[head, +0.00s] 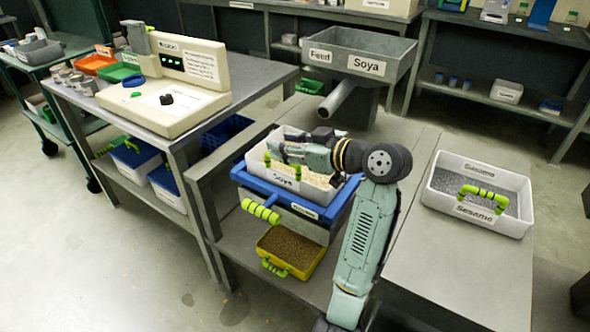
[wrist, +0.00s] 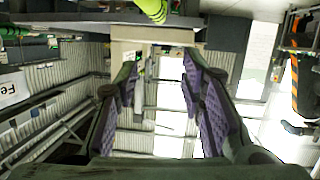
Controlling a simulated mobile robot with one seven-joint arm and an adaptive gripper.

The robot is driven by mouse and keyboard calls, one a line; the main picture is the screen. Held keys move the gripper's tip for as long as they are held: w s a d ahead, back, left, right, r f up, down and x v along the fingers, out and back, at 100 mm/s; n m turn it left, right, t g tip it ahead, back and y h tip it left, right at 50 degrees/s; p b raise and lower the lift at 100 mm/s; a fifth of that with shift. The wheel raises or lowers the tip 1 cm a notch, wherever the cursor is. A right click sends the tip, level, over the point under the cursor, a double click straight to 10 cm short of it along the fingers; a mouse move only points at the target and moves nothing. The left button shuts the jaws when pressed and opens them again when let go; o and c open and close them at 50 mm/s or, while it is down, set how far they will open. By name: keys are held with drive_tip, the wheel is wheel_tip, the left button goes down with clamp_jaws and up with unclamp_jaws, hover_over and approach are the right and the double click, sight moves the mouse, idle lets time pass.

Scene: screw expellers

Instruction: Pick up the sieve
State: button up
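No label reading sieve is legible; the blue frame (head: 240,176) with a yellow-green grip (head: 261,210) looks most like it. It sits on a grey body on the middle bench. A white Soya bin (head: 312,193) of pale grains stands on the frame, hiding its middle. My gripper (head: 274,150) points left, low over the bin's far left part. The wrist view shows its two purple-padded fingers (wrist: 160,88) apart, with nothing between them. A yellow-green handle (wrist: 153,9) shows at that view's top edge.
A grey Soya feed hopper (head: 367,62) with a spout stands behind my arm. A beige control panel (head: 190,75) is on the left table. A white Sesame bin (head: 477,206) stands on the right bench. A yellow tray of brown material (head: 291,250) is below the frame.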

drive_tip(key=g, duration=0.2)
approach(298, 179)
drive_tip(key=shift+w+d+r, duration=0.15)
drive_tip(key=shift+w+d, duration=0.15)
drive_tip(key=shift+d, duration=0.1)
drive_tip(key=shift+s+d+f, duration=0.1)
drive_tip(key=shift+s+f, duration=0.15)
drive_tip(key=p+x, duration=0.1)
drive_tip(key=x, duration=0.4)
drive_tip(key=p+x, duration=0.2)
drive_tip(key=x, duration=0.4)
drive_tip(key=shift+w+f, duration=0.1)
drive_tip(key=shift+f, duration=0.2)
clamp_jaws()
